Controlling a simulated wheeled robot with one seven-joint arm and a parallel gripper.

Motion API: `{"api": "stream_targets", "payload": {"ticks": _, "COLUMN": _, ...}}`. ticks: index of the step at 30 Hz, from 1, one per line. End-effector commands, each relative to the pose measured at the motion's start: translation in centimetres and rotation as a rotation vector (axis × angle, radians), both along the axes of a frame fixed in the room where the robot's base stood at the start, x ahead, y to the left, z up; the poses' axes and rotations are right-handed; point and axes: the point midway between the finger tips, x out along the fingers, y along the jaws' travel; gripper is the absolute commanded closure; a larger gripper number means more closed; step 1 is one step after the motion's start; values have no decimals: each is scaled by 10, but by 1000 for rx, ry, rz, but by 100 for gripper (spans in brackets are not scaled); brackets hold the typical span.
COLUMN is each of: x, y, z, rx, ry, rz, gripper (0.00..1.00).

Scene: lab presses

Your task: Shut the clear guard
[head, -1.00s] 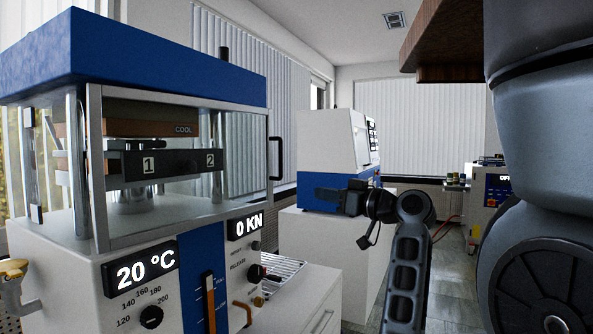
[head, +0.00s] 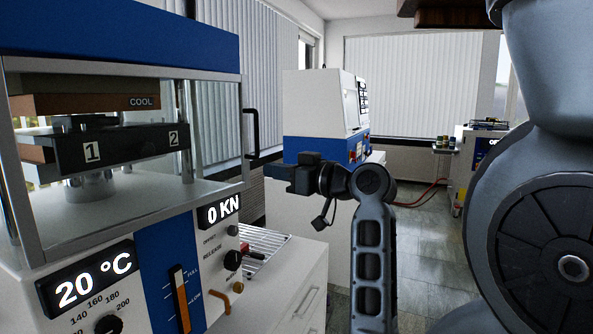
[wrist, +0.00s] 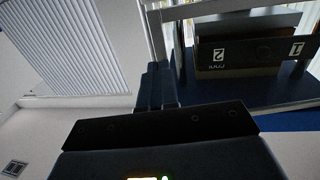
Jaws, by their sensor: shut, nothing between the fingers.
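The clear guard (head: 217,125) is a see-through panel in a grey metal frame at the front of the blue and white press. Its black bar handle (head: 252,135) is on the frame's right edge. The guard looks in line with the press front; I cannot tell whether it stands slightly ajar. My gripper (head: 272,178) is shut and empty. In the head view its tips are just right of and below the handle, with a gap between. In the wrist view my gripper (wrist: 157,88) points toward a grey frame upright (wrist: 156,38); the handle is not clear there.
Inside the press are plates marked 1 and 2 (head: 120,149). Its front shows 20 °C (head: 92,280) and 0 KN (head: 222,210). A wire rack (head: 262,250) lies on the white cabinet beside it. A second blue and white machine (head: 325,115) stands behind my gripper. Open floor lies right.

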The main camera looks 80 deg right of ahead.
Motion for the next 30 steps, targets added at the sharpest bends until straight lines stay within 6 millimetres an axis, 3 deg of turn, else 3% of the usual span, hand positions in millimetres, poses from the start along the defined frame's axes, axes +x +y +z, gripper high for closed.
{"api": "stream_targets", "payload": {"ticks": 3, "x": 21, "y": -8, "z": 2, "rx": 0, "ry": 1, "rz": 3, "gripper": 100}}
{"api": "stream_targets", "payload": {"ticks": 9, "x": 41, "y": -17, "z": 1, "rx": -1, "ry": 1, "rz": 0, "gripper": 100}}
{"api": "stream_targets", "payload": {"ticks": 25, "x": 49, "y": -20, "z": 0, "rx": -2, "ry": 1, "rz": 4, "gripper": 100}}
{"api": "stream_targets", "payload": {"ticks": 30, "x": 70, "y": -31, "z": -1, "rx": -1, "ry": -1, "rz": 60, "gripper": 100}}
